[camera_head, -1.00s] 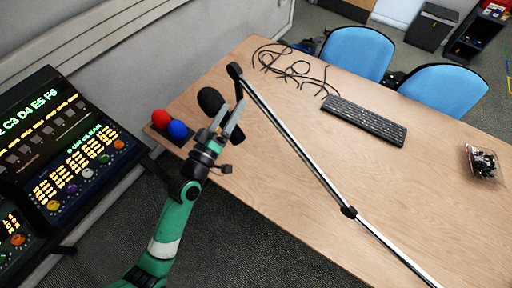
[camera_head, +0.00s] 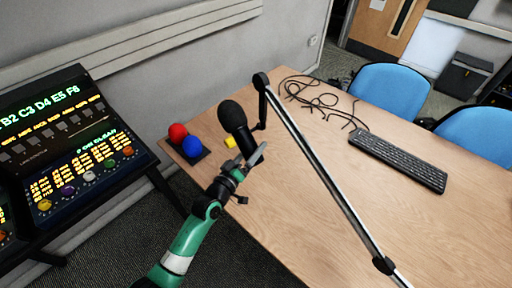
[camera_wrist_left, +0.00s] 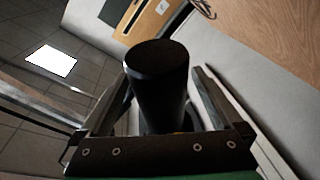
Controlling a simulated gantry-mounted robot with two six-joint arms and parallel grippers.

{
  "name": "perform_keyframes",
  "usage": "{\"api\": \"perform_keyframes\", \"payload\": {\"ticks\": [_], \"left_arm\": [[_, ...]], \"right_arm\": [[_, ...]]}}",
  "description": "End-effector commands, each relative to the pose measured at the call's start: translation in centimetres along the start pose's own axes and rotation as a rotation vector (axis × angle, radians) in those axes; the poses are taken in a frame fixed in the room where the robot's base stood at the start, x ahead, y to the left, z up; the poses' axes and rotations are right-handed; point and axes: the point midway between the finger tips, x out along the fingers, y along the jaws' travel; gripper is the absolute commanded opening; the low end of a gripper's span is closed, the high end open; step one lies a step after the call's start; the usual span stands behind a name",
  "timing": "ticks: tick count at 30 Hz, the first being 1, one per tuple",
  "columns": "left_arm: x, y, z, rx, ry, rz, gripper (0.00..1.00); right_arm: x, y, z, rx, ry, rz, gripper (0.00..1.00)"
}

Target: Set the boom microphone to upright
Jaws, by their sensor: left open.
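The boom microphone is black, with a rounded head (camera_head: 232,115) and a body slanting down to the right. It hangs beside the end of a silver boom arm (camera_head: 318,165) by a dark bracket and is tilted, head toward the upper left. My left gripper (camera_head: 250,157) is at the microphone's lower end, fingers apart. In the left wrist view the black microphone cylinder (camera_wrist_left: 160,85) stands between the two open fingers (camera_wrist_left: 155,110), with a visible gap on the right side. Whether a finger touches it I cannot tell. My right gripper is not in view.
Tangled black cables (camera_head: 318,95) and a keyboard (camera_head: 398,160) lie farther back. A control panel (camera_head: 75,150) stands at left.

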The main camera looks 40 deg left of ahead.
Motion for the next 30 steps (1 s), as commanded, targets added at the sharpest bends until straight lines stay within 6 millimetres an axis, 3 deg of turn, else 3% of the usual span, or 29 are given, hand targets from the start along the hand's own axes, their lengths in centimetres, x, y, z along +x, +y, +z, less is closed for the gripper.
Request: {"api": "perform_keyframes", "payload": {"ticks": [6,14,30], "left_arm": [[2.5,-0.1,0.1,-0.001,-0.001,0.0,1.0],[2.7,0.0,0.0,0.0,-0.001,0.0,1.0],[2.7,0.0,0.0,0.0,-0.001,0.0,0.05]], "right_arm": [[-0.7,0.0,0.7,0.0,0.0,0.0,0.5],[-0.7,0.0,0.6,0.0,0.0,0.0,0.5],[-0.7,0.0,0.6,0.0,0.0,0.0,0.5]]}}
